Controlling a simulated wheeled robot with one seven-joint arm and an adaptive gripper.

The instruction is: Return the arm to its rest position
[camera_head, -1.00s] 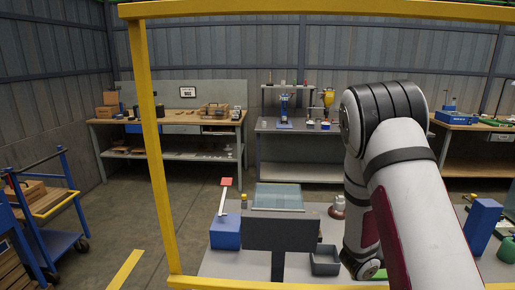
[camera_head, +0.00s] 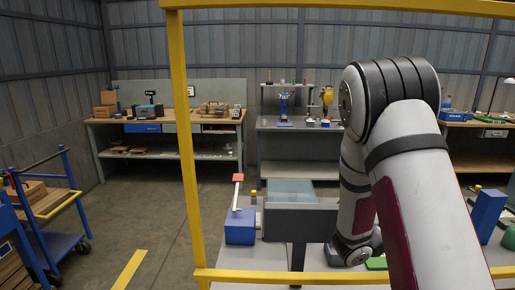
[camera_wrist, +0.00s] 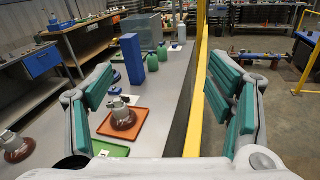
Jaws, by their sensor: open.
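My gripper (camera_wrist: 165,88) is open and empty in the wrist view, with its green-padded fingers wide apart at left and right. Below and beyond it, a brown insulator with a metal cap (camera_wrist: 123,120) sits on an orange tray (camera_wrist: 152,124). A second brown insulator (camera_wrist: 15,148) stands at the far left. A green tray (camera_wrist: 110,150) is partly hidden by my gripper body. In the head view my arm (camera_head: 420,180) is folded, its upper joint high and its forearm hanging down at the right; my fingers are hidden there.
A yellow frame (camera_head: 186,150) rises in front, and its rail (camera_wrist: 200,90) runs beside the grey table (camera_wrist: 170,85). A blue cart (camera_head: 60,240) is at left; the floor between is open.

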